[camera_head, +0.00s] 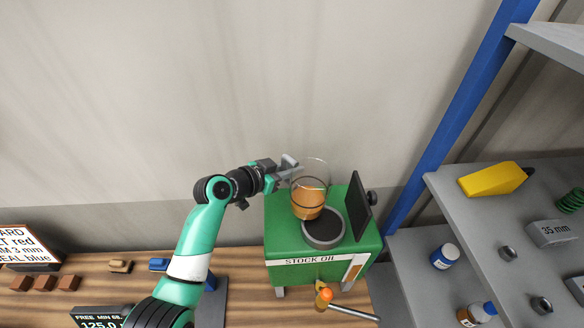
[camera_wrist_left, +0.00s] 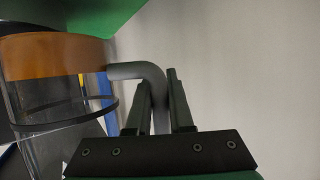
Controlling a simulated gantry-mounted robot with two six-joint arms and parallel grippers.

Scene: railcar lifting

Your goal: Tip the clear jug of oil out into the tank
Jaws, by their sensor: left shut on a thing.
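The clear jug (camera_head: 310,173) holds amber oil (camera_head: 308,204) in its lower part. It is above the green tank (camera_head: 281,229) labelled STOCK OIL, just behind the tank's round dark opening (camera_head: 323,227). The jug looks roughly upright; I cannot tell a slight tilt. My left gripper (camera_head: 290,170) is shut on the jug's grey handle, which shows between the fingers in the left wrist view (camera_wrist_left: 157,98). That view, turned over, also shows the oil (camera_wrist_left: 55,57) and the clear wall (camera_wrist_left: 60,145). No stream of oil shows. My right gripper is out of view.
The tank's dark lid (camera_head: 358,207) stands open at the right of the opening. A blue post (camera_head: 450,115) and grey shelves (camera_head: 470,222) with bottles stand at the right. The wall behind is bare.

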